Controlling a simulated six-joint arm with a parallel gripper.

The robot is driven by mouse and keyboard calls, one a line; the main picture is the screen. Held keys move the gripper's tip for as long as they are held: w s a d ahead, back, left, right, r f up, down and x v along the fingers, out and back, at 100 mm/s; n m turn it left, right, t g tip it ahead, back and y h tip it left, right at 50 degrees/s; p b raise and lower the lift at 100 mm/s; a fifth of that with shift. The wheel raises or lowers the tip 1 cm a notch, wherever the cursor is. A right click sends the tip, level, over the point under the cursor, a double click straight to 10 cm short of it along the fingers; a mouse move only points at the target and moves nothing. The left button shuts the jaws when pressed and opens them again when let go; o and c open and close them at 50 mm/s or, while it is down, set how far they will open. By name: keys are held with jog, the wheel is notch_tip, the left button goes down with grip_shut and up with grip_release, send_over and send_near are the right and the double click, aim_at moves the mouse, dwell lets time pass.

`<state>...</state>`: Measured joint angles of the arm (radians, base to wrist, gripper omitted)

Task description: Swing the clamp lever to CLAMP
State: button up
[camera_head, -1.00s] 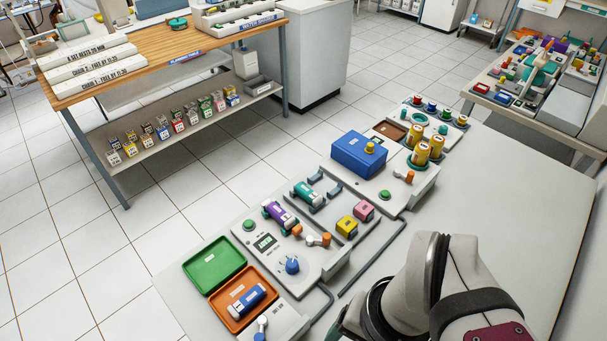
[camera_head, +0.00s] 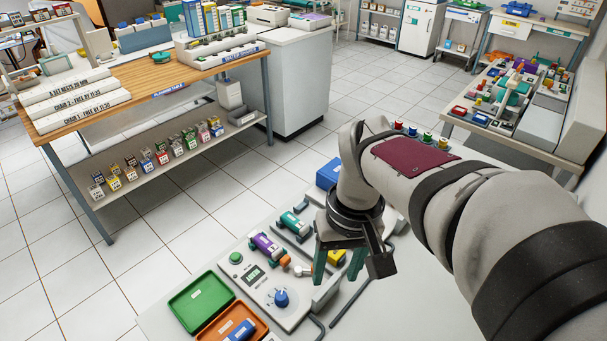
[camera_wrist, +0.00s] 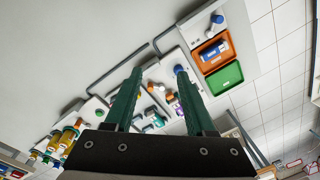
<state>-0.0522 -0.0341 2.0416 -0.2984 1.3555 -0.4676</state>
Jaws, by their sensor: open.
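My gripper (camera_head: 338,268) is open and empty, its two green fingers pointing down above the bench modules. It also shows in the wrist view (camera_wrist: 158,72), with the fingers apart. In the head view, a small lever with a pale arm (camera_head: 303,271) and an orange end (camera_head: 284,261) is on the grey module, just left of the gripper. I cannot read a CLAMP marking, so I cannot tell if this is the clamp lever. A purple-and-white cylinder (camera_head: 264,245) lies beside it. A blue knob (camera_head: 281,298) and a small display (camera_head: 254,275) are on the module's near part.
A green tray (camera_head: 201,301) and an orange tray (camera_head: 212,334) holding a blue cylinder (camera_head: 240,331) are at the left. A teal cylinder (camera_head: 293,223) and blue box (camera_head: 328,174) stand farther back. My arm hides the right side. Grey tubing (camera_head: 352,303) runs along the near edge.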

aim_at(307, 269)
jog(key=w+a+f+n, duration=0.1)
jog(key=w+f+n, duration=0.2)
jog(key=w, duration=0.4)
jog(key=w+a+f+n, duration=0.1)
jog(key=w+f+n, duration=0.15)
jog(key=w, duration=0.45)
jog(key=shift+n+h, duration=0.4)
jog(key=shift+n, duration=0.05)
jog(key=f, duration=1.5)
jog(key=shift+w+d, duration=0.1)
jog(key=shift+d, duration=0.15)
grip_shut()
